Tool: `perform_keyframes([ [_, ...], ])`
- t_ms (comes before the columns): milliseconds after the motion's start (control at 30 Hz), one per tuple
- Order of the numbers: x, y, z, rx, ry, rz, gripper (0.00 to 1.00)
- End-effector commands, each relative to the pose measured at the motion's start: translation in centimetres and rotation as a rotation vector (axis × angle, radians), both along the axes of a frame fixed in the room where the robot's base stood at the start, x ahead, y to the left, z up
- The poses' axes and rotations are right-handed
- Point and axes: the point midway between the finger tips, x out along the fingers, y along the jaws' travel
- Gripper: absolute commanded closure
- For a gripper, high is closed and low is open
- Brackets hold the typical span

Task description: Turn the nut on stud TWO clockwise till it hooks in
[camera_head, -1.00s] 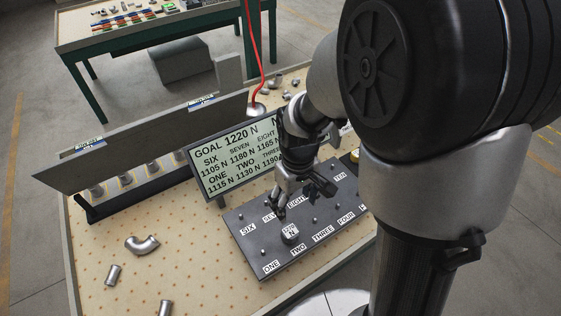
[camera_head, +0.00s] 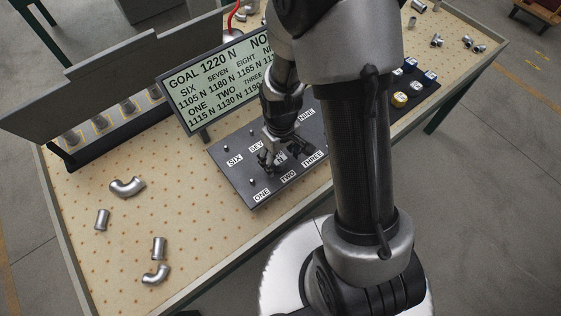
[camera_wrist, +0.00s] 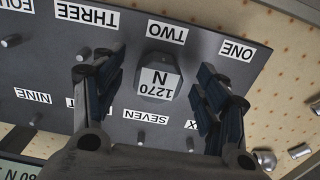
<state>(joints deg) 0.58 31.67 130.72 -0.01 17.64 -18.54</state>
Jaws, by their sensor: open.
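The dark panel (camera_wrist: 60,65) carries labelled studs in two rows. The nut (camera_wrist: 158,78) sits beside the TWO label (camera_wrist: 167,32) in the wrist view. My gripper (camera_wrist: 155,74) is open, with one finger on either side of the nut. Gaps show between both fingers and the nut. In the head view my gripper (camera_head: 285,157) is low over the panel (camera_head: 262,196), above the TWO label (camera_head: 289,176), and largely hides the nut.
The display (camera_head: 217,83) behind the panel reads GOAL 1220 N, with 1130 N under TWO. Metal pipe elbows (camera_head: 127,187) and short pipes lie at left. Small studs (camera_wrist: 12,41) stick up around the nut.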

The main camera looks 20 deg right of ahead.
Motion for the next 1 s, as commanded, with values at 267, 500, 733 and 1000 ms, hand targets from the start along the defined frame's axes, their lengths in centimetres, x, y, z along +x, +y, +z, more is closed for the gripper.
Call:
perform_keyframes([
  [267,0.0,0.0,-1.8,0.0,-0.001,0.0,0.33],
  [500,0.0,0.0,-1.8,0.0,-0.001,0.0,0.33],
  [733,0.0,0.0,-1.8,0.0,-0.001,0.0,0.49],
  [1000,0.0,0.0,-1.8,0.0,-0.001,0.0,0.67],
])
